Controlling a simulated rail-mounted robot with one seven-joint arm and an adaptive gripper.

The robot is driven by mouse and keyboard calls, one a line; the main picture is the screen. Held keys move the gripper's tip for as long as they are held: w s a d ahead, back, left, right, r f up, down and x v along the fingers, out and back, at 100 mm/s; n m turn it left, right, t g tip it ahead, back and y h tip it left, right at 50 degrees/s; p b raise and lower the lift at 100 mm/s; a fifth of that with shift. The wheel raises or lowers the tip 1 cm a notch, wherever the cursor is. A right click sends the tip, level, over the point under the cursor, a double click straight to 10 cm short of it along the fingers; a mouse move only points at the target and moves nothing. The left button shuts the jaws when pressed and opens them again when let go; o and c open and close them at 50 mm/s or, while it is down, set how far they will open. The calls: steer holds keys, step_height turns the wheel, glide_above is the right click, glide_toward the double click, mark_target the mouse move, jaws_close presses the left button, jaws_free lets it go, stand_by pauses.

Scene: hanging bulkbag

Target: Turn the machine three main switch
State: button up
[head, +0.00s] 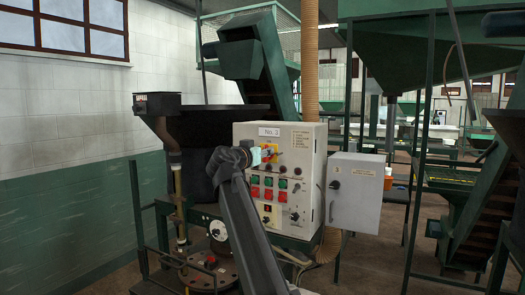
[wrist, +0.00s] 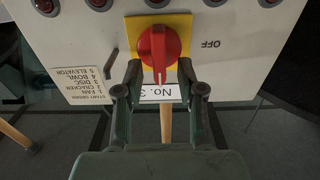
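The main switch is a red rotary knob (wrist: 159,50) on a yellow square plate (wrist: 132,25). It fills the upper middle of the wrist view, which shows the panel upside down. The knob's handle points down in that view, and "OFF" is printed to its right. My gripper (wrist: 158,74) is open, with one finger on each side of the handle and gaps between. I cannot tell whether either finger touches the knob. In the head view my gripper (head: 262,153) is at the upper panel of the control box (head: 308,155), partly covering the switch.
Several red and green buttons (head: 268,182) sit below the switch in the head view. A grey side box (head: 353,192) stands out at the right. A dark hopper (head: 205,135) is behind my arm at the left. Open room lies in front of the panel.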

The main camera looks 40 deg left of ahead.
jaws_close()
steer(key=shift+b, duration=0.3)
steer(key=n+b, duration=0.1)
steer(key=n, duration=0.5)
steer(key=a+f+n, duration=0.1)
steer(key=n, duration=0.5)
steer(key=n+b, duration=0.1)
steer(key=n, duration=0.4)
steer(key=shift+s+a+f+n+b, duration=0.2)
steer(key=shift+a+n+b, duration=0.1)
steer(key=shift+n+b, duration=0.1)
stand_by(0.4)
